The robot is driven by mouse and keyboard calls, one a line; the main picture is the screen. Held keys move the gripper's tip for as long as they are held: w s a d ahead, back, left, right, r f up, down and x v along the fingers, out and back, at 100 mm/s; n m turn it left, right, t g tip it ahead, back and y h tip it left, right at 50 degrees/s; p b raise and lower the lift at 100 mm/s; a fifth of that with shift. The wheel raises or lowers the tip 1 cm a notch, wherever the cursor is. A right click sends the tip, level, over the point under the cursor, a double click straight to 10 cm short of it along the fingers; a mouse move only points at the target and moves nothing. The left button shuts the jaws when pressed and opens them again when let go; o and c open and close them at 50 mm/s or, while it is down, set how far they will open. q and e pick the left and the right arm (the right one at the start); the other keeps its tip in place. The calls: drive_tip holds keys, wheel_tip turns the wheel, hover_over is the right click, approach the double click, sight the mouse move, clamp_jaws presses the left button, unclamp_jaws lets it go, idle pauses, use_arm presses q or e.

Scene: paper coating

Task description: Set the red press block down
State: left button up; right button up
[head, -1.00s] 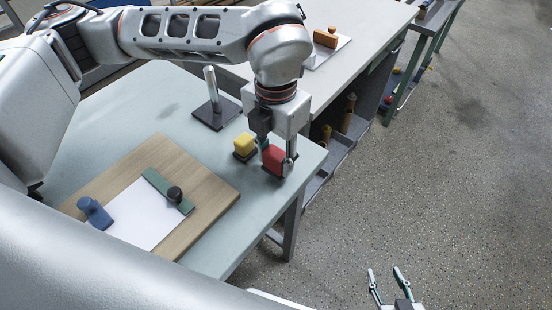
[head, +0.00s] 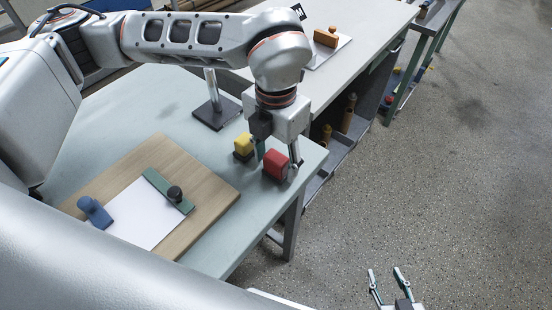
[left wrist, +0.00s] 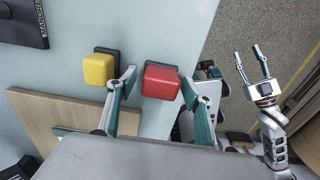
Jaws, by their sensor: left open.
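The red press block (head: 274,166) appears to stand on the pale table near its right edge, beside the yellow block (head: 243,146). My left gripper (head: 277,158) is low over the red block and open, with one finger on each side. In the left wrist view the red block (left wrist: 161,83) lies between the spread fingers, with gaps showing; its dark base is partly hidden. My right gripper (head: 385,271) is open and empty, away from the table over the floor.
A wooden board (head: 215,190) with white paper (head: 138,215), a green bar (head: 166,191) and a blue-handled tool (head: 94,211) lies to the left. A dark-based metal post (head: 213,112) stands behind. The table's right edge is close to the red block.

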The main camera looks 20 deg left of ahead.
sight(276, 157)
use_arm(q)
wheel_tip(276, 157, up, 12)
drive_tip(key=shift+p, duration=0.3)
drive_tip(key=shift+f, duration=0.1)
idle(0.3)
